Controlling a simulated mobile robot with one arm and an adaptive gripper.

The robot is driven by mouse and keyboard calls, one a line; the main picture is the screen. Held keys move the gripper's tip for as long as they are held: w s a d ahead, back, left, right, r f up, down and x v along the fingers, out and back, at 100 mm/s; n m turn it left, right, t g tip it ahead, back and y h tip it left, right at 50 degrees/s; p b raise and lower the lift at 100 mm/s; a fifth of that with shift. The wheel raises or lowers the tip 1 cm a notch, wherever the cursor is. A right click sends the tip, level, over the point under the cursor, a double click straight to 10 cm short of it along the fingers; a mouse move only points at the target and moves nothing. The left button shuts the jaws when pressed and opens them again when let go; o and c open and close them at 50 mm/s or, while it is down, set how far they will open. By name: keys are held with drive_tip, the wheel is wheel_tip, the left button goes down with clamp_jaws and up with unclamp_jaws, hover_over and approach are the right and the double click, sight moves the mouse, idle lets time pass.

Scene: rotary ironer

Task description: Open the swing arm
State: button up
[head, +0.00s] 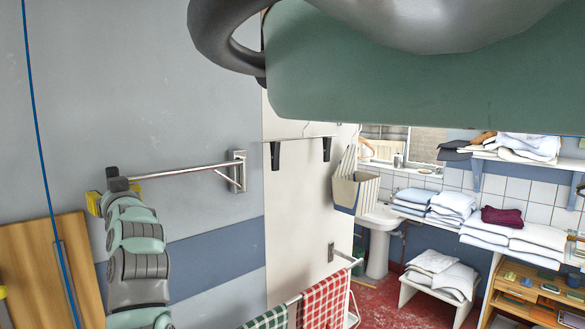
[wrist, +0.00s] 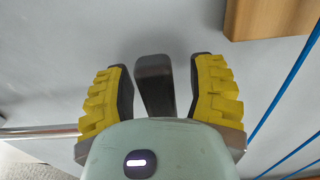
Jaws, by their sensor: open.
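The swing arm (head: 178,171) is a thin metal bar on a wall bracket (head: 237,171), lying close along the grey wall in the head view. Its left end has a dark grip (head: 112,176). My gripper (head: 113,192) is at that end, with yellow pads showing on both sides. In the wrist view the dark grip (wrist: 154,84) stands between the two yellow fingers of my gripper (wrist: 162,70). The fingers are open, with a visible gap on each side of the grip. The metal bar (wrist: 40,132) also shows at lower left there.
A wooden panel (head: 45,265) and a blue cable (head: 45,150) are left of my arm. Towels (head: 322,300) hang on a rail below, right of the arm. A sink (head: 378,225) and linen shelves (head: 510,240) stand farther right. A large green body (head: 420,80) covers the top right.

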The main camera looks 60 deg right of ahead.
clamp_jaws()
idle(0.3)
idle(0.4)
